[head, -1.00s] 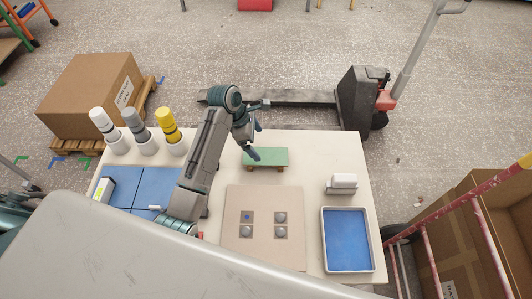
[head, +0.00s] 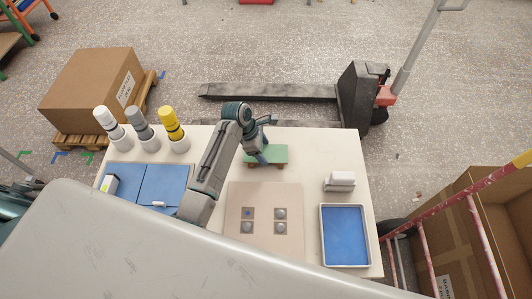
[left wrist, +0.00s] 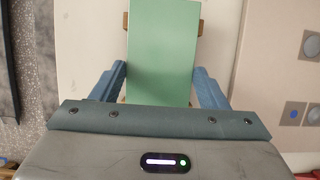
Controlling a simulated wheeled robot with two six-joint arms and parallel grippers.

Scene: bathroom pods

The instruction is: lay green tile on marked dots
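The green tile (head: 278,152) lies flat on small wooden supports at the back of the table, and it fills the upper middle of the left wrist view (left wrist: 163,50). My left gripper (head: 262,157) is at the tile's left end, its fingers (left wrist: 160,68) apart on either side of the tile. They look open, with no clear grip. The beige board (head: 238,190) in front carries several square marks: one with a blue dot (head: 248,213), the others with round grey lumps (head: 281,213). My right gripper is out of view.
A blue-lined tray (head: 345,235) and a white block on a holder (head: 340,180) stand at the right. Blue mats (head: 165,185) and three bottles, one yellow (head: 172,125), are at the left. A pallet jack (head: 290,92) stands behind the table.

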